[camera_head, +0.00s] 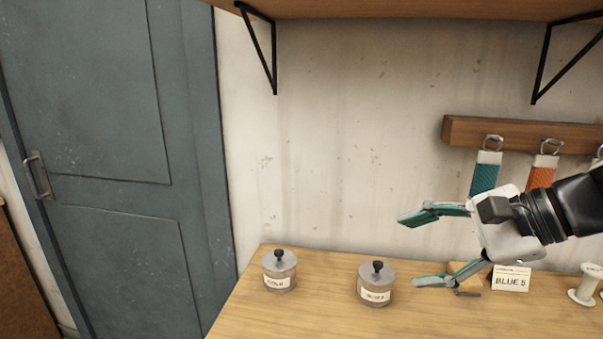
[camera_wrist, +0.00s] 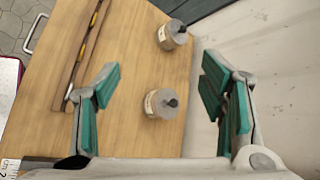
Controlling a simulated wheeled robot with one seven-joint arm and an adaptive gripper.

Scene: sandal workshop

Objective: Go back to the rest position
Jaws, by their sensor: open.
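My gripper (camera_head: 412,250) is open and empty, reaching in from the right above the wooden workbench (camera_head: 320,312). Its teal-padded fingers are wide apart and point left in the head view. In the wrist view my gripper (camera_wrist: 160,97) shows a finger on each side, with nothing held between them. Two grey lidded pots with black knobs stand upright on the bench. The nearer pot (camera_head: 376,284) is just left of the fingertips, apart from them, and also shows in the wrist view (camera_wrist: 160,104). The other pot (camera_head: 280,271) is farther left and also shows there (camera_wrist: 172,36).
A "BLUE 5" card (camera_head: 511,280) and a white spool (camera_head: 584,285) stand on the bench at right. A wall rack (camera_head: 465,131) holds teal and orange straps behind my gripper. A bracketed shelf (camera_head: 400,9) is above. A grey door (camera_head: 110,150) is at left.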

